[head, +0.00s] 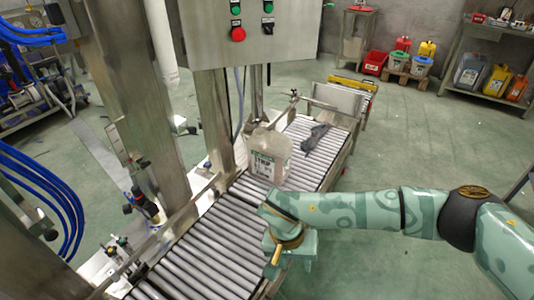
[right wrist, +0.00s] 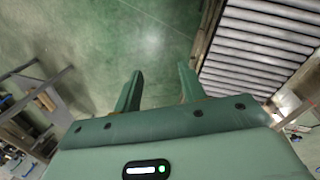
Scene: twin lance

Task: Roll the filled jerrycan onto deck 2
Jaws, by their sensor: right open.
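The jerrycan (head: 268,157) is a translucent, pale container with a green-and-white label. It stands upright on the roller conveyor (head: 215,245), beside the steel column under the control cabinet. How full it is cannot be made out. My right gripper (head: 288,246) is at the conveyor's right edge, nearer than the jerrycan and apart from it. In the right wrist view its two green fingers (right wrist: 160,90) are spread with nothing between them, over the floor beside the rollers (right wrist: 262,40). My left gripper is out of view. No deck number is readable.
A crumpled dark grey item (head: 314,138) lies on the rollers just beyond the jerrycan. A control cabinet (head: 248,30) with a red button hangs above. A plate and yellow bar (head: 352,82) stand at the conveyor's far end. Floor right of the conveyor is clear.

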